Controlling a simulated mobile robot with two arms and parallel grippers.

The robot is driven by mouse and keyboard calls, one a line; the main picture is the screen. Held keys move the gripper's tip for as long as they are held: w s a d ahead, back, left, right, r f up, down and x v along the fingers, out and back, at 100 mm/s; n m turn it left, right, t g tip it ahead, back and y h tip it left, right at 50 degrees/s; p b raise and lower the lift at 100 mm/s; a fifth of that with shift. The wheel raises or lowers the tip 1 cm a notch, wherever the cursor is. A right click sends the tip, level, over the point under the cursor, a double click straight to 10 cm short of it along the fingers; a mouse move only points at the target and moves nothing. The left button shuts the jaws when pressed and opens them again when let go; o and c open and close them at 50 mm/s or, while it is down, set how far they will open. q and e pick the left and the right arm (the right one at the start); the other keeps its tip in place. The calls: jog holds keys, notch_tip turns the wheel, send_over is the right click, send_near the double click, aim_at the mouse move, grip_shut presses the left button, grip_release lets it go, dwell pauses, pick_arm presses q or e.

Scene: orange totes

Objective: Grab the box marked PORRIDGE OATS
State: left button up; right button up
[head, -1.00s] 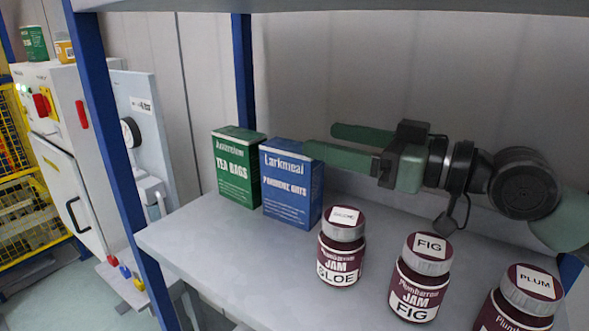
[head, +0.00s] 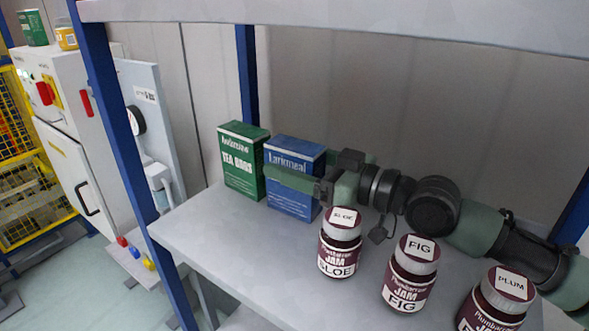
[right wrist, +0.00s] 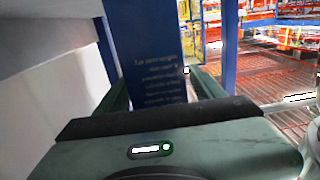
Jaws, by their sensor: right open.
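The blue Larkmeal box (head: 293,150), the porridge oats box, stands upright on the grey shelf, its lower label now partly covered by a finger. My right gripper (head: 292,168) reaches in from the right, level with the box. One green finger crosses the front face; the other passes behind, its tip hidden. The jaws are open around the box; I cannot tell whether either finger touches it. In the right wrist view the box's side with small print (right wrist: 150,50) rises between the two fingers (right wrist: 158,76). My left gripper is not in view.
A green tea bags box (head: 240,163) stands close at the left of the blue box. A blue post (head: 115,130) bounds the shelf's left side.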

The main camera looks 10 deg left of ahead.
jog(key=shift+s, duration=0.1)
jog(key=c, duration=0.4)
grip_shut()
